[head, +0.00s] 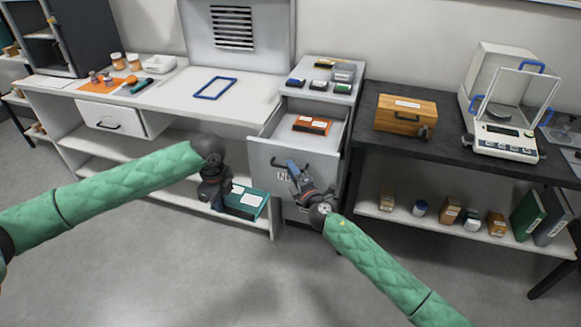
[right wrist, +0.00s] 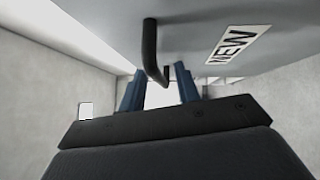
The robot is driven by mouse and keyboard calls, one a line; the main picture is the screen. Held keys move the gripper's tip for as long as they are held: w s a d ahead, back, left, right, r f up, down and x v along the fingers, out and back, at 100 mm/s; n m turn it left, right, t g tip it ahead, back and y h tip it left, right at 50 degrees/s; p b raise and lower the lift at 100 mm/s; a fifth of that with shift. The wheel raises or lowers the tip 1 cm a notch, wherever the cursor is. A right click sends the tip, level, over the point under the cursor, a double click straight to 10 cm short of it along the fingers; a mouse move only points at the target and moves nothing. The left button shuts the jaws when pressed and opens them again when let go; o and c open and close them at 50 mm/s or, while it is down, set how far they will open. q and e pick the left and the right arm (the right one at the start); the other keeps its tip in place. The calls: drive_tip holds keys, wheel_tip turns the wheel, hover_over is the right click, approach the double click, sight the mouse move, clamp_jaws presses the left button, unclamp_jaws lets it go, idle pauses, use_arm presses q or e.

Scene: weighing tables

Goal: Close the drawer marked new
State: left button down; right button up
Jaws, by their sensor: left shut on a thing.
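The drawer marked NEW stands open in the grey cabinet. Its front (head: 262,158) faces me, with the label partly hidden by my right gripper. In the right wrist view the NEW label (right wrist: 238,46) and a dark bar handle (right wrist: 150,45) show on the front. My right gripper (head: 287,168) is at the drawer front; in its wrist view its two blue fingers (right wrist: 160,88) are apart, with the handle's end close between them. An orange box (head: 312,124) lies in the drawer. My left gripper (head: 217,196) is shut at the edge of a teal box (head: 248,203) with white labels.
A white bench (head: 170,100) with a blue frame (head: 215,88) is at left. Small boxes sit on the cabinet top (head: 318,68). A dark table at right holds a wooden box (head: 405,115) and a balance (head: 505,140). The floor in front is clear.

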sight(311, 135)
use_arm(q)
drive_tip(key=shift+r, duration=0.15)
use_arm(e)
drive_tip(key=shift+w+a, duration=0.3)
drive_tip(key=shift+w, duration=0.3)
clamp_jaws()
